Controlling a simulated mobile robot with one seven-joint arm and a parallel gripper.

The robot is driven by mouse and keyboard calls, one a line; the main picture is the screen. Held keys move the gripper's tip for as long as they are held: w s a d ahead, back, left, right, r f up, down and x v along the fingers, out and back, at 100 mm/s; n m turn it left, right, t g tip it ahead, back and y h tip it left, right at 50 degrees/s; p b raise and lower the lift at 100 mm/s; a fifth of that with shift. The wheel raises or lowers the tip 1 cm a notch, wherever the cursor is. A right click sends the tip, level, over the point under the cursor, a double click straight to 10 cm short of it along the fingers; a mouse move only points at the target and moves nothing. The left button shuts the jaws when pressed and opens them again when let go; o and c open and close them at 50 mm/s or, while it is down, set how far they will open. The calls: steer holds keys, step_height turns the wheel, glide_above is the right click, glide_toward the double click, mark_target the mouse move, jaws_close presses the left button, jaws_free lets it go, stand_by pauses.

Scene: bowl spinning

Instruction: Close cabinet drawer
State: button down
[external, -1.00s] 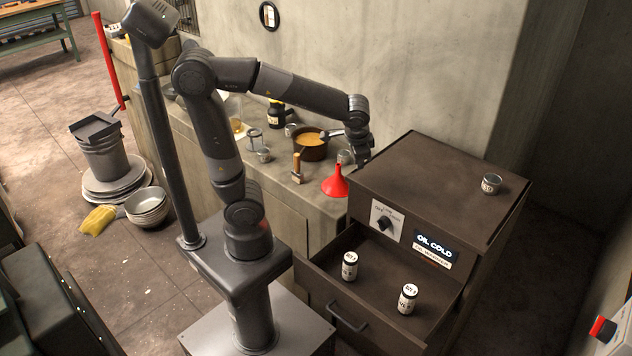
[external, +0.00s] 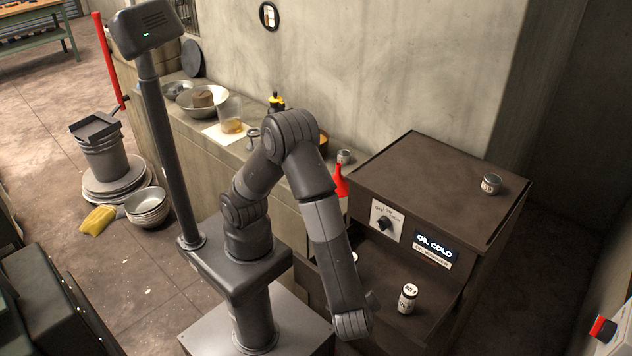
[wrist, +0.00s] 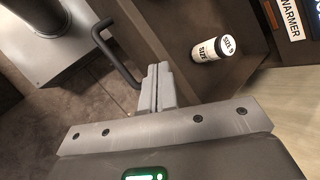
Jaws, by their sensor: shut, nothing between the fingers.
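The brown cabinet (external: 430,165) stands at the right, and its drawer (external: 385,268) is pulled out. A white-labelled jar (external: 408,298) stands in the drawer. A second jar (external: 355,256) is mostly hidden behind my arm. In the wrist view, the drawer's dark handle (wrist: 115,55) is just left of my gripper (wrist: 157,72), whose two fingers are together and empty. I cannot tell whether they touch the handle or drawer front. One labelled jar (wrist: 213,48) shows beyond them inside the drawer. In the external view, my arm hides the handle and the fingertips.
A small can (external: 491,184) sits on the cabinet top. The panel has a knob (external: 385,222) and a lit "OIL COLD" sign (external: 436,247). A red button box (external: 603,328) is at the far right.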

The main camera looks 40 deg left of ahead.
steer(key=s+a+f+m+t, duration=0.4)
steer(key=s+a+f+m, duration=0.2)
steer(key=s+a+f, duration=0.3)
steer(key=m+t+h, duration=0.4)
steer(key=m+t, duration=0.2)
steer(key=m, duration=0.3)
glide_toward(314, 287)
steer(key=w, duration=0.7)
steer(key=shift+f, duration=0.15)
steer(key=w, duration=2.5)
steer(key=shift+w, duration=0.25)
steer(key=shift+s+f, duration=0.1)
steer(key=shift+s, duration=0.45)
steer(key=s, duration=1.3)
steer(key=shift+s, duration=0.3)
